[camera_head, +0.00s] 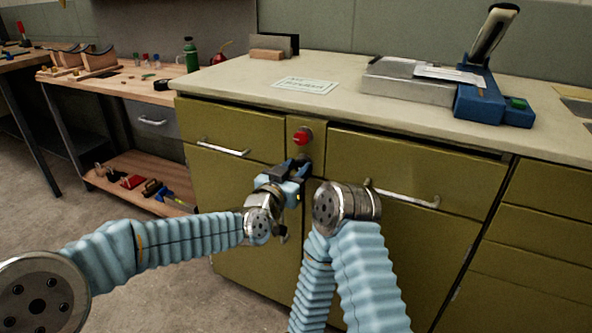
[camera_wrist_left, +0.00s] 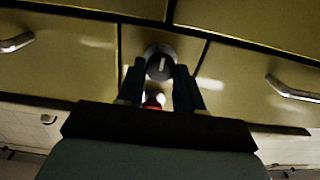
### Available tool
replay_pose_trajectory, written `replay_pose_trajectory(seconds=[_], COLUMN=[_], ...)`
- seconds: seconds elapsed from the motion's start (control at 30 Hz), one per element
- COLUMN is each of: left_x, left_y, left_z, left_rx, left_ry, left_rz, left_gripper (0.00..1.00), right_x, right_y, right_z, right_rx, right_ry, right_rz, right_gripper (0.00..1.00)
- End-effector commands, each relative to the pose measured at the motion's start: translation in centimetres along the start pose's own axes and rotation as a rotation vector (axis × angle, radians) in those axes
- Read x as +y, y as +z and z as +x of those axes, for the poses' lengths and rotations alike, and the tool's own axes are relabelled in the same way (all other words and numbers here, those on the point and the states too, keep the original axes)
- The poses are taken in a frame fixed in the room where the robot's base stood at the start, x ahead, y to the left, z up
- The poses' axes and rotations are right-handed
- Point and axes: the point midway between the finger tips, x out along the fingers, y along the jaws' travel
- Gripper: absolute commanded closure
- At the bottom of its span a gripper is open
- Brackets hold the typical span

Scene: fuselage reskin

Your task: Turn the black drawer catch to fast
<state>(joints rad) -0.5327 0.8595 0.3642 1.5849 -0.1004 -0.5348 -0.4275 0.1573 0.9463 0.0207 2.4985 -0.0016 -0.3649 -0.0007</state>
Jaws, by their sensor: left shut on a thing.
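The black drawer catch (camera_wrist_left: 160,66) is a round dark knob with a pale mark, on a narrow olive panel between two drawers. In the left wrist view its mark stands nearly upright. My left gripper (camera_wrist_left: 159,72) is shut on it, one finger on each side. In the head view my left gripper (camera_head: 300,166) reaches the panel just below a red knob (camera_head: 302,136) and hides most of the catch. The red knob also shows between the fingers in the left wrist view (camera_wrist_left: 153,101). My right arm's wrist is close by on the right; its gripper does not show.
Olive drawers with bar handles (camera_head: 402,194) (camera_head: 223,148) flank the panel. The pale worktop (camera_head: 240,87) above carries a card (camera_head: 306,85) and a blue-and-grey machine (camera_head: 492,98). A wooden bench (camera_head: 118,84) with tools stands at the left.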

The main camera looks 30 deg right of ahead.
Motion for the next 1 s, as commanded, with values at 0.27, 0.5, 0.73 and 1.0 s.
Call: replay_pose_trajectory(seconds=[0.27,0.5,0.73,1.0], left_x=[0.1,0.2,0.2,0.3], left_y=[0.3,0.5,0.6,0.6], left_z=[0.0,0.0,0.0,0.0], left_rx=[0.000,0.003,0.002,0.002], left_ry=[0.001,0.001,0.000,0.000], left_rz=[0.076,0.253,0.469,0.727], left_gripper=[0.95,0.95,0.95,0.95], right_x=[0.8,2.2,3.8,4.4], right_y=[-0.2,-0.6,-1.0,-0.8], right_z=[1.1,3.1,5.2,8.0], right_rx=[0.005,0.017,0.028,0.019], right_ry=[0.005,0.014,0.025,0.017], right_rz=[0.004,0.013,0.023,0.020], right_gripper=[0.00,0.00,0.00,0.00])
